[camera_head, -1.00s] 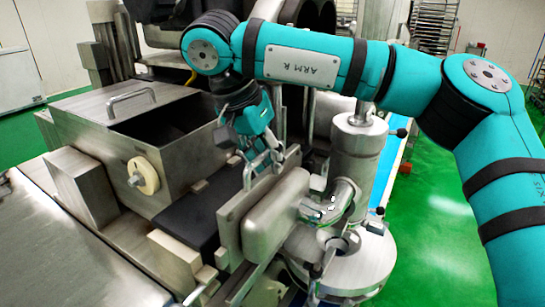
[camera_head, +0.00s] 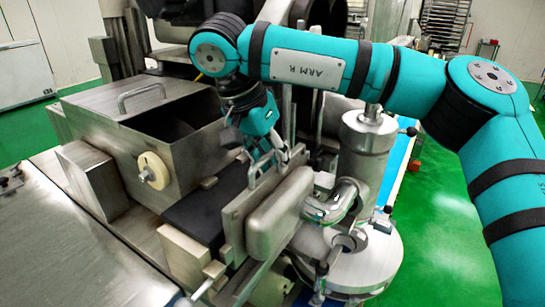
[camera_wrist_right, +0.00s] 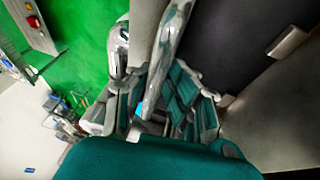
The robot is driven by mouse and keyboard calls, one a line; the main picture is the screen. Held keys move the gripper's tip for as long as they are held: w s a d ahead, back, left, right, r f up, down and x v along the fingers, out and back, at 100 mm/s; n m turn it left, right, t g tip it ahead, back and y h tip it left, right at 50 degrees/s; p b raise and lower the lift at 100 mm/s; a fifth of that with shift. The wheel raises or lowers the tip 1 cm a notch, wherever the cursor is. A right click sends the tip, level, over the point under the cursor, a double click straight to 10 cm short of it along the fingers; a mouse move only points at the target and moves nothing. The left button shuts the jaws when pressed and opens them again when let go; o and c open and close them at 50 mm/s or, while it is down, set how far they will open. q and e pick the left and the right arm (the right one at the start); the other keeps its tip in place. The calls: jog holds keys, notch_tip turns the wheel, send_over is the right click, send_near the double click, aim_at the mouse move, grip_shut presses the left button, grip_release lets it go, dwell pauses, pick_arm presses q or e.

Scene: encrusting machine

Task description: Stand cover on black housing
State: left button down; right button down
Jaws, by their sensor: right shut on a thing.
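The cover (camera_head: 279,214) is a grey metal plate with a rounded box bulging from its outer side. It stands roughly upright at the right end of the black housing (camera_head: 207,207), a dark flat-topped block; I cannot tell whether they touch. My right gripper (camera_head: 268,158) is at the cover's top edge, shut on it. In the right wrist view, the gripper's fingers (camera_wrist_right: 153,98) close around a shiny metal part of the cover (camera_wrist_right: 168,48), with the dark housing (camera_wrist_right: 240,40) to the right. My left gripper is not in view.
A steel hopper (camera_head: 150,128) with a handle and a cream knob stands behind and left of the housing. A metal cylinder column (camera_head: 366,165) on a round base stands close right of the cover. A steel table (camera_head: 60,240) fills the front left. Green floor lies right.

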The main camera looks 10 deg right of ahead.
aim_at(270, 168)
jog(key=shift+r, duration=0.2)
jog(key=shift+f, duration=0.15)
jog(key=shift+f+b, duration=0.45)
jog(key=shift+f, duration=0.3)
jog(key=shift+f+b, duration=0.35)
jog(key=shift+f, duration=0.35)
jog(key=shift+f, duration=0.15)
jog(key=shift+s, duration=0.1)
jog(key=shift+r, duration=0.25)
